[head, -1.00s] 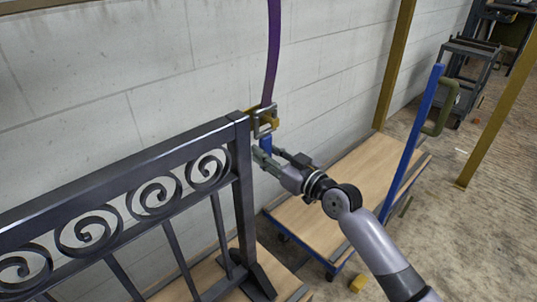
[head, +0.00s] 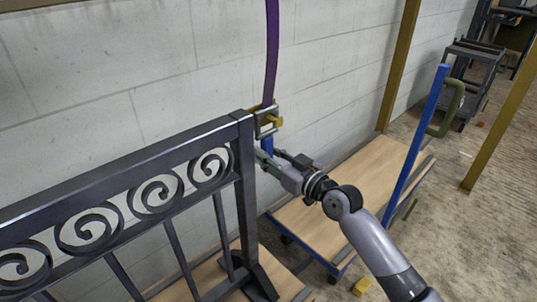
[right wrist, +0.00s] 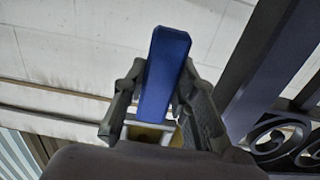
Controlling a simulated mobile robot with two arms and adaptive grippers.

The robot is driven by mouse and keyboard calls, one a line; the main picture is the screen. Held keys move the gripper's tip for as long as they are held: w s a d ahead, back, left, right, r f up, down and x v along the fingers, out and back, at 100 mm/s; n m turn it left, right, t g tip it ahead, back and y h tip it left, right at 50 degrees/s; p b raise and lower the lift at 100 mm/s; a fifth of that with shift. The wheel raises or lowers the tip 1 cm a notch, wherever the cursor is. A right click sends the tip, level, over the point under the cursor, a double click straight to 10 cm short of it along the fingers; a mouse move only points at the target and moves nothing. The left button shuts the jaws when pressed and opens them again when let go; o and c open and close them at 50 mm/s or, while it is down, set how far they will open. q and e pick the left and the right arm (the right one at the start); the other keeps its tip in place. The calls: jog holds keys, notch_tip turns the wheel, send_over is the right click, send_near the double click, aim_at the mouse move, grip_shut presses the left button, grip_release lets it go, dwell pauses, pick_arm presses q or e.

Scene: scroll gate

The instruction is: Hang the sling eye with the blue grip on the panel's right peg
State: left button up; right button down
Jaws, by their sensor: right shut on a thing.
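The dark metal panel (head: 110,170) with scrolls stands at the left in the head view. A purple sling (head: 271,50) hangs down to a grey metal eye (head: 259,123) beside the top of the panel's right post. A yellow part (head: 272,122) shows at the eye; I cannot tell whether the eye is around the peg. The blue grip (head: 267,145) is below the eye. My right gripper (head: 268,157) is shut on this grip, which stands between both fingers in the right wrist view (right wrist: 165,75). My left gripper is out of view.
A wooden-topped cart (head: 335,205) with a blue upright bar (head: 415,150) stands right of the panel. A pale block wall (head: 160,70) is behind. Yellow posts (head: 395,70) and a dark rack (head: 468,80) stand farther right. A small yellow block (head: 361,287) lies low.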

jog(key=shift+r, duration=0.1)
jog(key=c, duration=1.2)
grip_release()
jog(key=shift+o, duration=1.2)
